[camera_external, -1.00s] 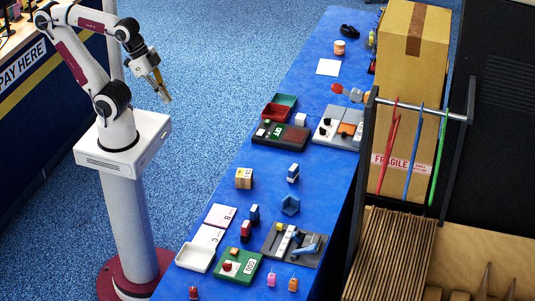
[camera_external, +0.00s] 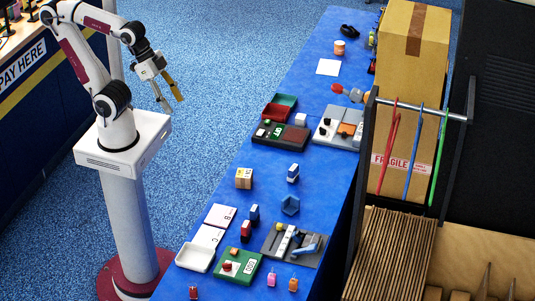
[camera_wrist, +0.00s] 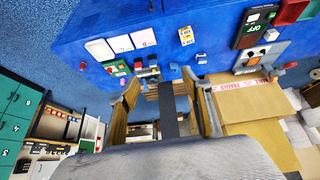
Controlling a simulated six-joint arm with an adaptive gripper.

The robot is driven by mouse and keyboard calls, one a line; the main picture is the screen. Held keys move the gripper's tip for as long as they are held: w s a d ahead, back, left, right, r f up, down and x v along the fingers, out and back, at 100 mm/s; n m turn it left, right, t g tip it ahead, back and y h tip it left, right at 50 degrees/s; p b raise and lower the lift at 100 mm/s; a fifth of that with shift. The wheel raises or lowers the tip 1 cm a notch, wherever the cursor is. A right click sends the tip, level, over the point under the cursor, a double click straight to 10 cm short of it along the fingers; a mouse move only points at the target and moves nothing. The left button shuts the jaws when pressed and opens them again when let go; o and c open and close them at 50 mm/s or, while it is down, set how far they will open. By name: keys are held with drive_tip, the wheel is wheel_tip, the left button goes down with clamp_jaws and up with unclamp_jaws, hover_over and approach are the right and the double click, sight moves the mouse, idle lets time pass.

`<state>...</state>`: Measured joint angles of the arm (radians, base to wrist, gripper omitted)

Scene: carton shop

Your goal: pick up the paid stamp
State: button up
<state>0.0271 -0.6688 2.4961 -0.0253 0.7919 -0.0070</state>
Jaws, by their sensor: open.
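Three small upright blocks that look like stamps stand on the blue table. One is red and dark blue (camera_external: 246,230), one is dark blue (camera_external: 254,213) close behind it, and one is blue and white (camera_external: 293,173) farther back. I cannot read any label, so I cannot tell which is the paid stamp. My gripper (camera_external: 172,101) is open and empty, in the air left of the table and well away from all three. In the wrist view its spread fingers (camera_wrist: 167,100) frame the lower middle, with the table beyond them.
A tall carton (camera_external: 412,75) and rack (camera_external: 456,117) stand along the right.

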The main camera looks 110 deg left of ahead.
drive_tip(key=w+d+f+t, duration=0.1)
drive_tip(key=w+d+f, duration=0.3)
drive_tip(key=w, duration=0.3)
drive_tip(key=w+d+f+t+h, duration=0.1)
drive_tip(key=w+d+f, duration=0.2)
drive_tip(key=w, duration=0.4)
drive_tip(key=w+d+f+t, duration=0.1)
drive_tip(key=w+d+f, duration=0.3)
drive_tip(key=w, duration=0.3)
drive_tip(key=w+d+f+n+t, duration=0.1)
drive_tip(key=w+d+f+t, duration=0.15)
drive_tip(key=w+f, duration=0.45)
drive_tip(key=m+t+y, duration=0.1)
drive_tip(key=t, duration=0.1)
approach(247, 227)
drive_tip(key=shift+w+a+f, duration=0.25)
drive_tip(key=shift+w+f, duration=0.15)
drive_tip(key=shift+f, duration=0.15)
drive_tip(key=shift+w+a+f, duration=0.25)
drive_tip(key=shift+w+f, duration=0.15)
drive_tip(key=shift+f, duration=0.1)
drive_tip(key=shift+x, duration=1.3)
drive_tip(key=shift+w, duration=0.1)
drive_tip(key=shift+x, duration=2.5)
